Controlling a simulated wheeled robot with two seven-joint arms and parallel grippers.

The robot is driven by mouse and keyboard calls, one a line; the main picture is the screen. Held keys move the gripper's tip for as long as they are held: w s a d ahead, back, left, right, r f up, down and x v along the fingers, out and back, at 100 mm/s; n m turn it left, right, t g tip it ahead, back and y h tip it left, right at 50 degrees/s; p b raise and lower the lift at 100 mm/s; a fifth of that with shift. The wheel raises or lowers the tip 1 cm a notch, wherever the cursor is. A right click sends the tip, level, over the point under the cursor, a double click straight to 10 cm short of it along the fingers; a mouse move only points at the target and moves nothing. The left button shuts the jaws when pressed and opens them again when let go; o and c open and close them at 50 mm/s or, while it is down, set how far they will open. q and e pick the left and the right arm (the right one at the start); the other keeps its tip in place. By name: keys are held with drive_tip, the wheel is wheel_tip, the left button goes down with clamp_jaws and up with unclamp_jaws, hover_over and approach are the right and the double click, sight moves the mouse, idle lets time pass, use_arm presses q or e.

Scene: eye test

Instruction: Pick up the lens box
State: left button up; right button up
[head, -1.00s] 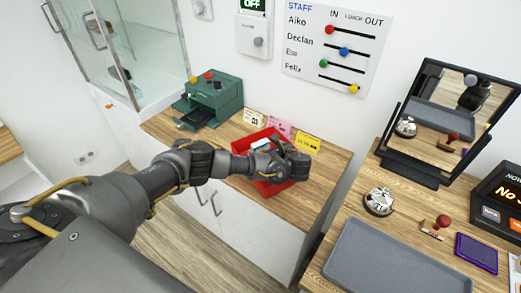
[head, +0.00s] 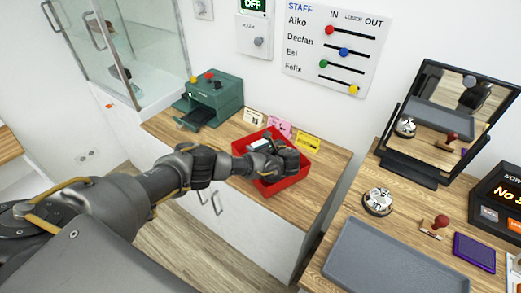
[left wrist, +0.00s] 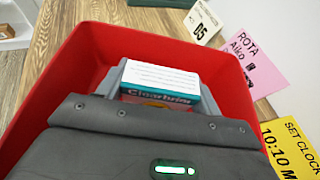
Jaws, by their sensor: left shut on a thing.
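The lens box (left wrist: 160,80) is white with a teal band and printed lettering in the left wrist view. It sits between the grey fingers of my left gripper (left wrist: 158,92), which is shut on it. The red bin (left wrist: 80,75) surrounds the box and fingers. In the head view my left gripper (head: 266,146) reaches into the red bin (head: 296,180), and only a small pale part of the box shows. The lower part of the box is hidden, so I cannot tell whether it touches the bin floor. My right gripper is not in view.
Behind the bin stand a yellow card (head: 307,142), a pink card (head: 280,127) and a white card (head: 254,117). A green machine (head: 212,98) is at the left of the wooden counter. At right are a grey tray (head: 385,265), a bell (head: 378,201) and a mirror.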

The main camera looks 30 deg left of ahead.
use_arm(q)
drive_tip(key=shift+c, duration=1.2)
drive_tip(key=shift+r, duration=0.1)
drive_tip(key=shift+r, duration=0.45)
wheel_tip(320, 180, up, 2)
drive_tip(key=shift+r+b, duration=0.25)
drive_tip(key=shift+b, duration=0.05)
drive_tip(key=s+d+r+p, duration=0.5)
drive_tip(key=s+r+p, duration=0.4)
drive_tip(key=s+p, duration=0.4)
drive_tip(key=shift+r+p, duration=0.25)
drive_tip(key=shift+p, duration=0.4)
